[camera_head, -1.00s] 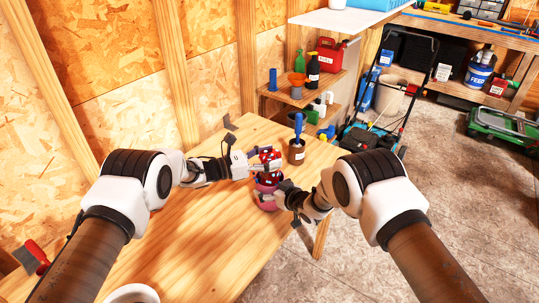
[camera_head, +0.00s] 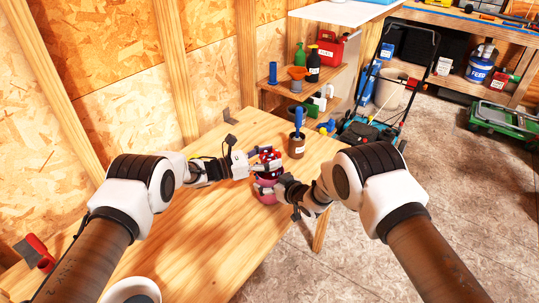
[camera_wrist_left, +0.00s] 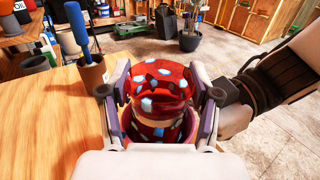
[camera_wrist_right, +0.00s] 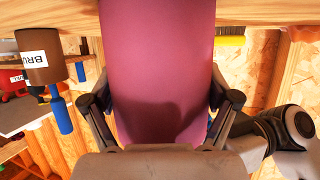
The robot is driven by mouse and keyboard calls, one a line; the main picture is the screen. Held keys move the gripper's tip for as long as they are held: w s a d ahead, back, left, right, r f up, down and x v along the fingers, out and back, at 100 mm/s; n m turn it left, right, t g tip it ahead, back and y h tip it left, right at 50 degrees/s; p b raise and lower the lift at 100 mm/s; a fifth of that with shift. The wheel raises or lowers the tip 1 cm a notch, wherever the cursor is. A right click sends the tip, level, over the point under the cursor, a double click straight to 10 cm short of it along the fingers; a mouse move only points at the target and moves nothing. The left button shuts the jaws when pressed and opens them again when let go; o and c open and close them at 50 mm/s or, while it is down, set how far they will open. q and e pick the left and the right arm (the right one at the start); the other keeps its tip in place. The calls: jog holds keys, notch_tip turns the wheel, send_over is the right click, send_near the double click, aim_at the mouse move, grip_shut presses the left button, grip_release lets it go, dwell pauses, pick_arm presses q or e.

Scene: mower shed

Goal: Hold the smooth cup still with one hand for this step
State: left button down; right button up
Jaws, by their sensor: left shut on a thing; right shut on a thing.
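The smooth pink cup (camera_head: 266,198) is at the table's right edge in the head view. My right gripper (camera_head: 265,187) is shut on its side, and the plain pink wall (camera_wrist_right: 160,70) fills the middle of the right wrist view. My left gripper (camera_head: 266,163) is shut on a red speckled cup (camera_wrist_left: 160,85) with white and blue spots, just beyond and above the pink cup. A tan band crosses the red cup in the left wrist view. Pink shows just below it; I cannot tell whether the red cup sits inside the pink one.
A brown pot (camera_head: 297,148) with a blue-handled tool stands behind the cups on the wooden table (camera_head: 190,235). A white round rim (camera_head: 132,291) is at the near edge. A red-handled brush (camera_head: 36,252) is at the far left. The table's middle is clear.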

pick_arm(q)
jog(key=shift+f, duration=0.4)
jog(key=shift+c, duration=0.9)
grip_release()
jog(key=shift+f, duration=0.1)
jog(key=v, duration=1.2)
jog(key=shift+f, duration=0.1)
pick_arm(e)
jog(key=o, duration=0.7)
